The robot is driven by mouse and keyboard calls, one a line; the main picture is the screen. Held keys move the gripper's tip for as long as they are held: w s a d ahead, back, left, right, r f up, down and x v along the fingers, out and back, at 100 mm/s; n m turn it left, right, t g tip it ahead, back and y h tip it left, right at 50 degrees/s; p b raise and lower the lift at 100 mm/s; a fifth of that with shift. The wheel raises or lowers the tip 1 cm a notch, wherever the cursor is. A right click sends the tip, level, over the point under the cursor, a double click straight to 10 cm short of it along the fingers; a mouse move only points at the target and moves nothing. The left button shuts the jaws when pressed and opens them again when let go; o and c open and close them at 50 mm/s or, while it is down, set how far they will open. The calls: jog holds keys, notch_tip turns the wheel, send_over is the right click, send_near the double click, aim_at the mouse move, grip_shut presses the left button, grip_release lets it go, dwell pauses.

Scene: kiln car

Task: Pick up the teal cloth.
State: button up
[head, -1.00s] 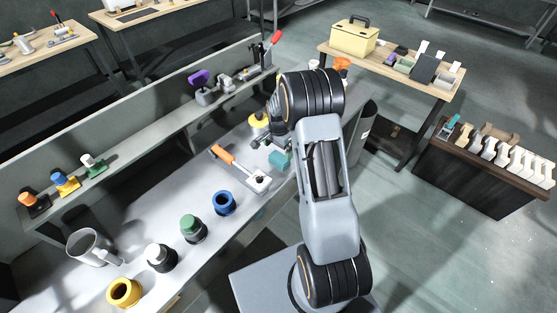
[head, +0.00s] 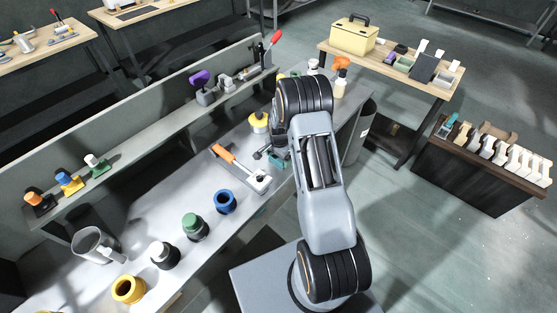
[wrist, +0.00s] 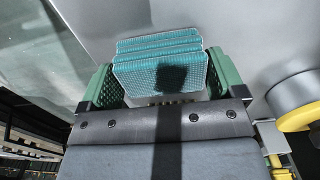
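The teal cloth (wrist: 150,47) is a folded, ribbed stack. In the wrist view it lies between the two green fingers of my gripper (wrist: 160,78), which are spread wide at its left and right sides. I cannot tell whether either finger touches it.
The grey bench (head: 190,185) carries an orange-handled clamp (head: 240,168), a yellow tape roll (head: 259,122), a blue ring (head: 225,202) and a steel mug (head: 93,245). A spray bottle (head: 341,82) stands at the bench's far end. A raised shelf (head: 150,135) runs along the back.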

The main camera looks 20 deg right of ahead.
jog(key=c, duration=0.5)
jog(key=shift+r, duration=0.1)
jog(key=shift+r, duration=0.2)
notch_tip(320, 180, up, 2)
jog(key=shift+r+b, duration=0.1)
jog(key=shift+b, duration=0.7)
jog(key=s+d+r+b, duration=0.2)
jog(key=s+r, duration=0.8)
jog(key=s, duration=0.4)
jog(key=shift+d+b, duration=0.15)
jog(key=shift+b, duration=0.25)
jog(key=shift+r, duration=0.1)
